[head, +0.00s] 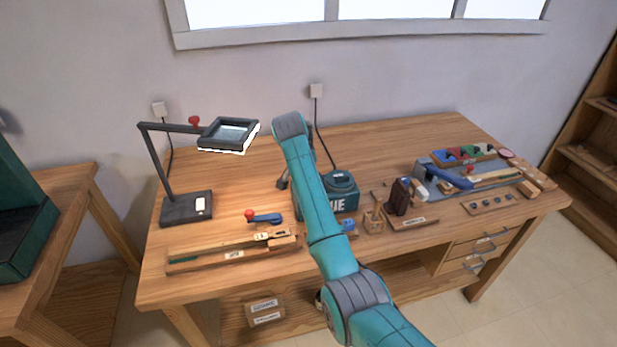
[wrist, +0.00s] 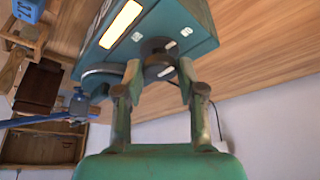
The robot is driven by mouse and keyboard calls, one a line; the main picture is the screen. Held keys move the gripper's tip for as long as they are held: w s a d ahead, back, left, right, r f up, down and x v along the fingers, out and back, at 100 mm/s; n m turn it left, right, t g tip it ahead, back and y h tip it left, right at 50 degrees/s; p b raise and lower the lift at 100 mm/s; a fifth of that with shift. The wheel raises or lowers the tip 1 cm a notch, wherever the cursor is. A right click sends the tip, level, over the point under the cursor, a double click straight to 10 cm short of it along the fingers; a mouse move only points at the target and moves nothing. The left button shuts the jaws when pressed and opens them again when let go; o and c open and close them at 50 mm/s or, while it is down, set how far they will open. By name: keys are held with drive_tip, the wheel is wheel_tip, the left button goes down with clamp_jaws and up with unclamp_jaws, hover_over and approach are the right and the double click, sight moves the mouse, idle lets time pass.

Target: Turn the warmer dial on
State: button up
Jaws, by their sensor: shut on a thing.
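The glue warmer is a teal box (head: 342,201) with "UE" lettering visible, on the workbench behind my arm in the head view. In the wrist view its teal body (wrist: 190,22) fills the upper middle, with a bright lit panel. The dark round dial (wrist: 158,62) is on the warmer's face, with small white marks near it. My gripper (wrist: 159,73) has one finger on each side of the dial and is shut on it. In the head view my arm hides the dial and the gripper's fingers. The dial's exact setting is hard to read.
A magnifier lamp (head: 187,206) stands at the left of the workbench (head: 400,135). A red-tipped blue tool (head: 264,217) and wooden strips lie in front. Wooden holders and a grey tray of tools crowd the right. The back middle of the bench is mostly clear, apart from a cord.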

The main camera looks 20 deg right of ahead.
drive_tip(key=shift+f, duration=0.1)
idle(0.4)
drive_tip(key=o, duration=1.1)
drive_tip(key=shift+o, duration=0.2)
drive_tip(key=v, duration=1.2)
